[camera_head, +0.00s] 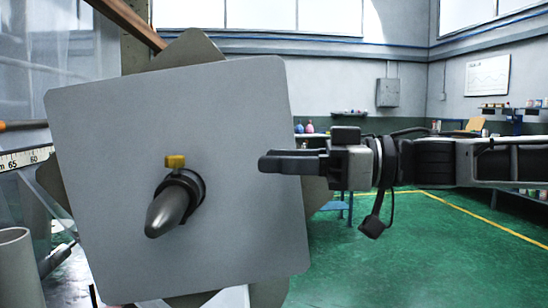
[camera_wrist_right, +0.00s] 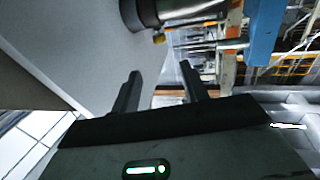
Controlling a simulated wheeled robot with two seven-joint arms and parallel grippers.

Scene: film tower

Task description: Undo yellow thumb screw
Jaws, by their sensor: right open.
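The yellow thumb screw (camera_head: 175,162) sits on top of a dark collar (camera_head: 188,186) around a pointed grey metal spindle (camera_head: 170,208). The spindle stands out from the middle of a large tilted grey square plate (camera_head: 110,130). My right gripper (camera_head: 268,162) comes in from the right, in front of the plate and apart from the screw. In the wrist view its two fingers (camera_wrist_right: 162,85) are spread with nothing between them. The spindle (camera_wrist_right: 150,12) shows at the top of that view, with a bit of yellow screw (camera_wrist_right: 159,38) beside it. My left gripper is not seen.
A grey cylinder (camera_head: 14,262) and a measuring scale (camera_head: 25,158) are at the left edge. A brown beam (camera_head: 128,22) crosses above the plate. Open green floor (camera_head: 400,260) lies right of the plate, below my right arm.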

